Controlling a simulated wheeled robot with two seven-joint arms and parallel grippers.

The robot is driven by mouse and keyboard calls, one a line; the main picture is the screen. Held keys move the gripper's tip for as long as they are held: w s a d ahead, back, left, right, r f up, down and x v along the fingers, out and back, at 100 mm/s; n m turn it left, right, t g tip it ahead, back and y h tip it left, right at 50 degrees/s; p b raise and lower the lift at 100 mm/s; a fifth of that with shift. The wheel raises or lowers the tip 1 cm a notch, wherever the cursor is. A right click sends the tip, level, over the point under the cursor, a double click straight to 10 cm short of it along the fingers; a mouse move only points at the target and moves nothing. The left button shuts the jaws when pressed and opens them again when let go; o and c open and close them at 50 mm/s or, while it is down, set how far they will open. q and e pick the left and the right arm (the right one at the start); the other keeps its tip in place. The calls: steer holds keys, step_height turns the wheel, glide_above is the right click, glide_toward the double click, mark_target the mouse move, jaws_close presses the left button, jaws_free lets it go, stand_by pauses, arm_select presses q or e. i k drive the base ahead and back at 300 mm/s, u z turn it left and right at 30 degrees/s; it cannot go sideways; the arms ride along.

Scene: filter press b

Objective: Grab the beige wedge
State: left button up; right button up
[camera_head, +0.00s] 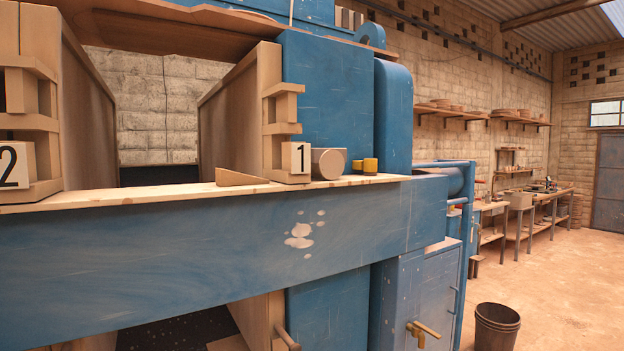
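The beige wedge (240,178) lies on the light wooden ledge (130,191) on top of the blue beam of the press. It is a thin, flat triangular piece, taller at its left end and tapering to the right. It sits just left of the wooden block marked 1 (297,158), close to the front of the ledge. Nothing covers it from this side. Neither my left nor my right gripper shows in the head view.
Upright wooden plates (236,118) rise behind the wedge. The blue beam (200,249) runs across the front. A bucket (496,327) stands on the open floor at right.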

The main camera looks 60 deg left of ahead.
mark_target(224, 178)
steer(key=z, duration=0.05)
steer(key=k, duration=0.45)
steer(key=u, duration=0.95)
steer(key=i, duration=0.45)
steer(key=z, duration=0.05)
